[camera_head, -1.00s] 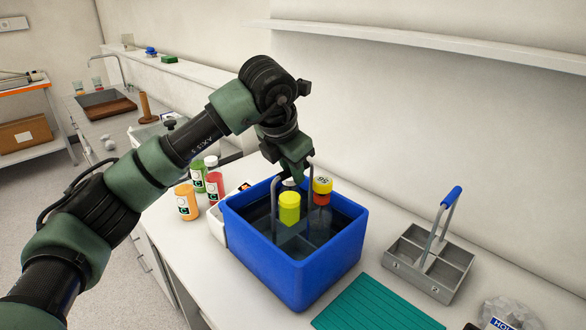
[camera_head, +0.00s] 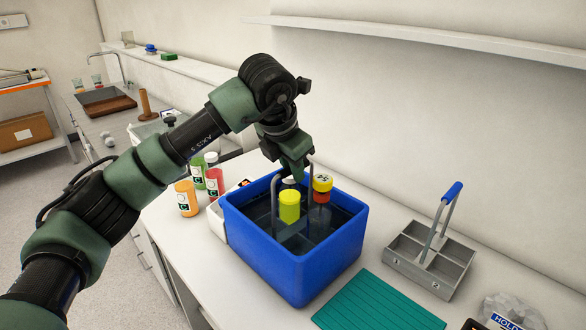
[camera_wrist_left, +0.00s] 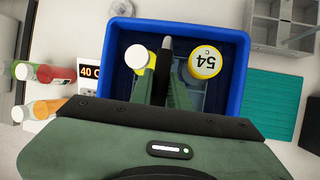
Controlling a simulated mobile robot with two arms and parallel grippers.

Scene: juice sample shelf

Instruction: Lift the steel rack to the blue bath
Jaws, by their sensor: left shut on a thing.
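A steel rack (camera_head: 291,234) stands inside the blue bath (camera_head: 294,278), mostly below its rim. The rack's base is hidden. My right gripper is out of view.
A grey divided rack with a blue-gripped handle (camera_head: 430,258) stands empty to the right. A teal mat (camera_head: 378,305) lies in front of it. Several bottles, including an orange one (camera_head: 187,198), stand left of the bath. A wall shelf (camera_head: 420,42) runs above.

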